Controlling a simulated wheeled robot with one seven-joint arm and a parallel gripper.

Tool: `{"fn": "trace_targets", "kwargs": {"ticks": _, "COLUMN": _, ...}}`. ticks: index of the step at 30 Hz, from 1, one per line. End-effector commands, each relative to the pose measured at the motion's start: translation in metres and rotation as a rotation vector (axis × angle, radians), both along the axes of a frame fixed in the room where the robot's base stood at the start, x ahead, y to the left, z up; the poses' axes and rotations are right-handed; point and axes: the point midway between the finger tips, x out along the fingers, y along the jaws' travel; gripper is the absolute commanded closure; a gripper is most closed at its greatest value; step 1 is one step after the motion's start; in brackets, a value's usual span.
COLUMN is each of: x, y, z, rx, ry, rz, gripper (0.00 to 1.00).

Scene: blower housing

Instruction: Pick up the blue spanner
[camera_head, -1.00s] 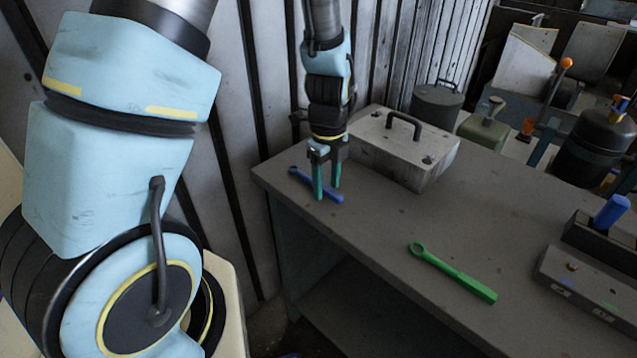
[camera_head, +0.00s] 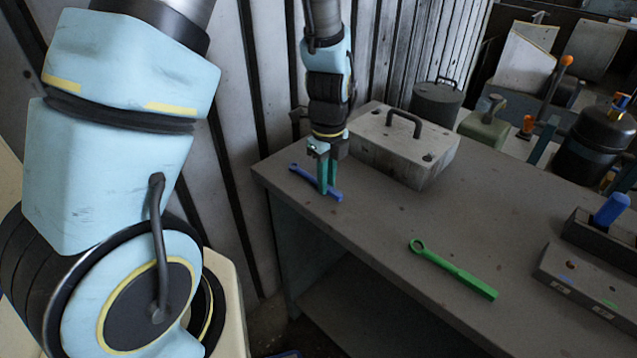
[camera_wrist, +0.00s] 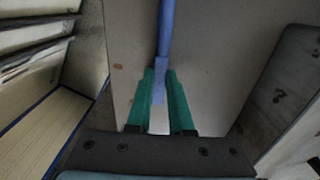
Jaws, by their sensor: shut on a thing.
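The blue spanner (camera_head: 306,177) lies at the far left corner of the grey workbench. Its ring end points left and its handle passes between my fingers. My gripper (camera_head: 327,190) points down over it, with its two green fingers closed on the handle. In the wrist view the spanner's blue handle (camera_wrist: 166,40) runs up from between the green fingertips of my gripper (camera_wrist: 161,85). The spanner appears to be still at the bench surface; I cannot see any clear gap under it.
A grey metal box (camera_head: 405,147) with a black handle stands just right of my gripper. A green spanner (camera_head: 453,270) lies nearer the front of the workbench (camera_head: 370,225). A dark block with a blue handle (camera_head: 611,210) is at the right. The corrugated wall is close behind.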

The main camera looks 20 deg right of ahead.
Motion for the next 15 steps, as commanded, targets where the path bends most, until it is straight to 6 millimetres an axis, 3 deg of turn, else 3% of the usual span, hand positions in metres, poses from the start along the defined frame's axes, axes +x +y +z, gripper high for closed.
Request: {"fn": "trace_targets", "kwargs": {"ticks": 15, "x": 0.0004, "y": -0.0008, "z": 0.0083, "rx": -0.003, "ry": -0.001, "rz": 0.0, "gripper": 1.0}}
